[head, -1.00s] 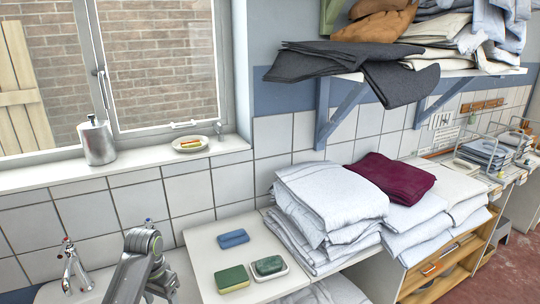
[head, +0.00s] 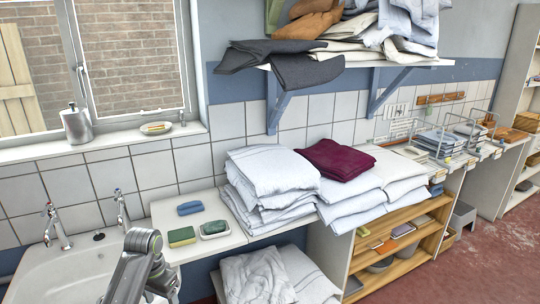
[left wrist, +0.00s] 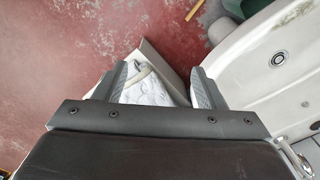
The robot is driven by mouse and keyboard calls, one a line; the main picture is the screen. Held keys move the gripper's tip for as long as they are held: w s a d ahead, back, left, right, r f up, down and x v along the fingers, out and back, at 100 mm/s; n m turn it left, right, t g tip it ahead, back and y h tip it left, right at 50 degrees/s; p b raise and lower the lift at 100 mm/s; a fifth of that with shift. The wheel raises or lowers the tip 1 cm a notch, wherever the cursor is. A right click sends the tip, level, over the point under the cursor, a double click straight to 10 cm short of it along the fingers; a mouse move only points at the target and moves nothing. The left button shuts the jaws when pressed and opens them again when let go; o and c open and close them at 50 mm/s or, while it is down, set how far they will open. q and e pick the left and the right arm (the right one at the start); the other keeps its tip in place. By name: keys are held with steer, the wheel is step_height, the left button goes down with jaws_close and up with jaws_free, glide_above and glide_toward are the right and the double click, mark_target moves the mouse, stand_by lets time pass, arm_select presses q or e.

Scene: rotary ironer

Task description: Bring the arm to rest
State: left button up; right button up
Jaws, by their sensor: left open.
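My left arm (head: 143,268) rises from the bottom edge of the head view, in front of the white counter and beside the sink. Its fingertips are not clear there. In the left wrist view my left gripper (left wrist: 160,84) points down with its two grey fingers wide apart and nothing between them. Below and beyond the fingers lies white quilted cloth (left wrist: 148,86) beside a pale edge, apart from the gripper. My right gripper is in neither view.
The white sink (head: 62,272) is close at the left, also in the left wrist view (left wrist: 262,75). Sponges (head: 182,236) and folded white linen (head: 272,168) lie on the counter. More white cloth (head: 262,275) sits underneath. Red floor (left wrist: 60,50) is clear at the wrist view's left.

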arm_select(q)
steer(key=s+a+f+n, duration=0.1)
steer(key=s+f, duration=0.4)
steer(key=f, duration=0.6)
steer(key=s+a+f+n, duration=0.1)
steer(key=s+a+f, duration=0.1)
steer(key=s+f, duration=0.6)
steer(key=s+a+f+n, duration=0.1)
steer(key=s+f, duration=0.2)
steer(key=f, duration=1)
steer(key=s+f, duration=0.5)
steer(key=s, duration=0.6)
steer(key=s+d+f+n, duration=0.1)
steer(key=s+f, duration=0.3)
steer(key=s, duration=0.7)
steer(key=s+f+t+y+b, duration=0.1)
steer(key=s+f, duration=0.4)
steer(key=s, duration=0.6)
steer(key=shift+s+d+f, duration=0.15)
steer(key=shift+f, duration=0.15)
